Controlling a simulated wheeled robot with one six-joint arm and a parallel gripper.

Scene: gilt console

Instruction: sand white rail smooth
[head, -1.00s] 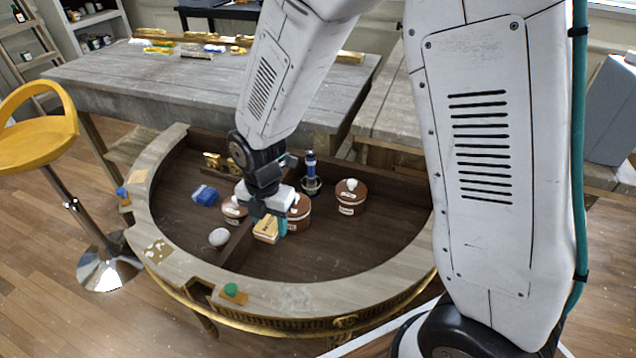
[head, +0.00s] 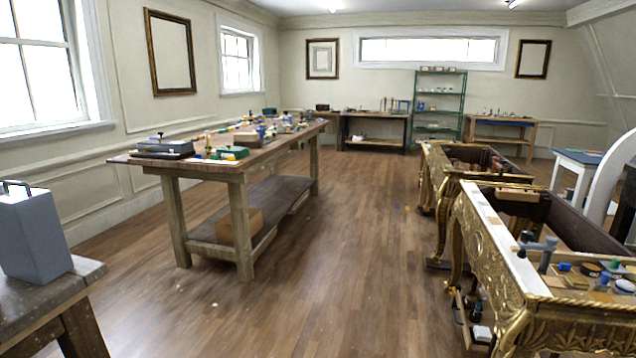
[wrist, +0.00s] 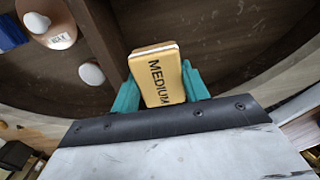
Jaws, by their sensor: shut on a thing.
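My gripper (wrist: 161,80) shows in the wrist view with its teal fingers shut on a yellow sanding block (wrist: 157,74) marked MEDIUM. The block is held over the dark inside of a console. A pale curved rim (wrist: 294,72) runs along the right of that view, apart from the block. In the head view my gripper is not visible. There a gilt console at the right has a white rail (head: 497,238) along its left top edge. I cannot tell whether these are the same console.
A brown tub (wrist: 57,20), a white rounded thing (wrist: 92,73) and a blue block (wrist: 9,30) lie left of the gripper. In the head view, a long workbench (head: 240,165) stands left, a second gilt console (head: 440,165) behind the first. Wood floor (head: 340,240) between is open.

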